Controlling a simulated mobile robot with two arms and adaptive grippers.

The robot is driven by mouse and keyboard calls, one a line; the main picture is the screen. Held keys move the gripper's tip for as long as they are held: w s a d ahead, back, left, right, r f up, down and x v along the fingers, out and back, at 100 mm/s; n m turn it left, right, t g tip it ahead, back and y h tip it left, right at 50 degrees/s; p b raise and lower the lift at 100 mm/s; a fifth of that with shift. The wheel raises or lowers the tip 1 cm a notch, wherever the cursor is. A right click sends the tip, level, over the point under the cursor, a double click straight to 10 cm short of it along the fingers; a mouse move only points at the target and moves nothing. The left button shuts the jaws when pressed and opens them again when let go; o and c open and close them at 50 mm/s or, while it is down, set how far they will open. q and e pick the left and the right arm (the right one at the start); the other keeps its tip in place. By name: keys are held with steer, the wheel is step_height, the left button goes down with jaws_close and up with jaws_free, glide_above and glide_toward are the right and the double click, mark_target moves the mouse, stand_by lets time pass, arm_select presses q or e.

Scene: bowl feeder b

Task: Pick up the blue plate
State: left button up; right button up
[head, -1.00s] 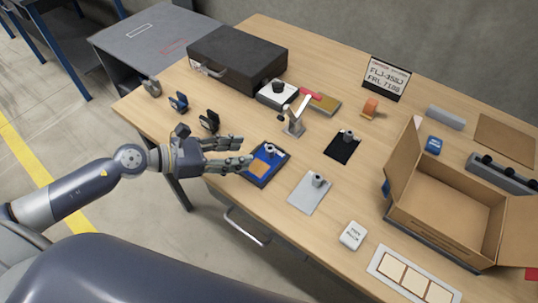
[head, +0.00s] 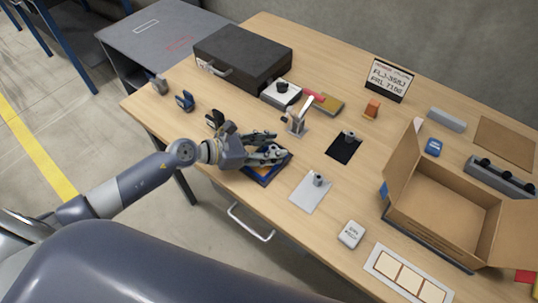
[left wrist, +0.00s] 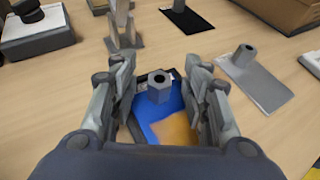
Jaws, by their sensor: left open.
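The blue plate (head: 259,171) lies on a dark base at the table's near edge in the head view, mostly hidden under my left gripper. In the left wrist view the blue plate (left wrist: 165,110) shows between the fingers, with an orange-tan patch and a grey hex knob (left wrist: 159,86) standing on it. My left gripper (head: 277,143) is open above the plate. In the left wrist view its fingers (left wrist: 165,85) stand on both sides of the knob, apart from it. My right gripper is not in view.
A grey plate (head: 311,191) and a black plate (head: 344,147), each with a knob, lie to the right. A metal lever stand (head: 297,122) stands just behind the gripper. An open cardboard box (head: 440,215) is at the right, a black case (head: 241,55) at the back left.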

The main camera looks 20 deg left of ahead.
arm_select(q)
jaws_close()
stand_by(0.3)
steer(key=shift+r, duration=0.5)
steer(key=shift+s+r, duration=0.25)
steer(key=shift+r, duration=0.4)
steer(key=shift+s+r, duration=0.2)
steer(key=shift+r, duration=0.4)
steer(key=s, duration=0.5)
steer(key=s+d+r, duration=0.1)
steer(key=s, duration=0.4)
steer(key=s+p, duration=0.1)
steer(key=s, duration=0.4)
steer(key=shift+d+r, duration=0.3)
steer(key=shift+d, duration=0.05)
